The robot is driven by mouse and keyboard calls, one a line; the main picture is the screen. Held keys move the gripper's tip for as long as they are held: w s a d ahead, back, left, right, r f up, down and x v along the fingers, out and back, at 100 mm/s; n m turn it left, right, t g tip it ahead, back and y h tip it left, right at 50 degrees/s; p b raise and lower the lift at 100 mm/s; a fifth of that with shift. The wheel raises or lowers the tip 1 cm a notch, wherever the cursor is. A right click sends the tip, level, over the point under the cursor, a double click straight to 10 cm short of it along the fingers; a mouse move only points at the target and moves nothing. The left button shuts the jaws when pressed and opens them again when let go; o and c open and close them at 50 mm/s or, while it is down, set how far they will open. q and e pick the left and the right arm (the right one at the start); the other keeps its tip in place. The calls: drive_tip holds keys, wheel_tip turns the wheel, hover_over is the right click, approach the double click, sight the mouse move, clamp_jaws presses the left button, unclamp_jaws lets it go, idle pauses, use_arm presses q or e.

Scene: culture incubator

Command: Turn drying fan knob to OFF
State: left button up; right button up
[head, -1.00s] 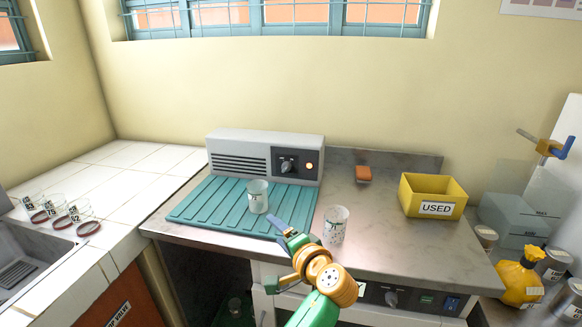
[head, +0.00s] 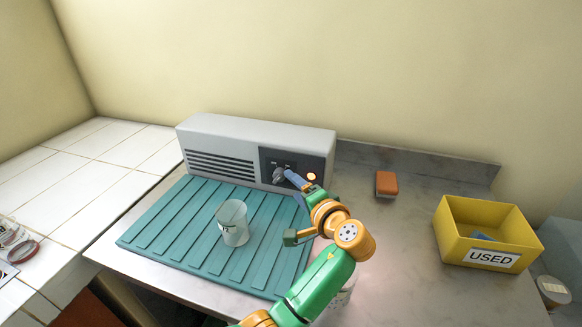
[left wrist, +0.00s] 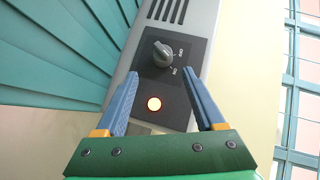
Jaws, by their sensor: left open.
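The drying fan (head: 228,145) is a grey box with vent slots at the back of the counter. Its knob (head: 280,174) sits on a dark panel beside a glowing orange light (head: 312,177). The knob (left wrist: 163,54) also shows in the left wrist view, with small white markings too blurred to read surely; the lit lamp (left wrist: 154,104) is nearer. My left gripper (left wrist: 160,100) is open, its blue fingers on either side of the panel, the knob ahead of the tips and not held. In the head view my left gripper (head: 290,178) partly covers the panel.
A clear cup (head: 233,222) stands on the teal ribbed mat (head: 160,228) before the fan. Another cup is mostly hidden behind my left arm. An orange block (head: 386,184) and a yellow bin marked USED (head: 487,231) are to the right. White tiles (head: 90,165) lie left.

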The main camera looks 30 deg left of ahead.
sight(281, 177)
use_arm(q)
drive_tip(key=x, duration=0.5)
drive_tip(key=shift+s+a+r, duration=0.25)
drive_tip(key=shift+s+a, duration=0.1)
drive_tip(key=shift+w+a+f, duration=0.25)
drive_tip(key=shift+w+a, duration=0.05)
drive_tip(key=shift+w, duration=0.1)
drive_tip(key=shift+s+d+r+p, duration=0.1)
drive_tip(key=shift+p, duration=0.25)
clamp_jaws()
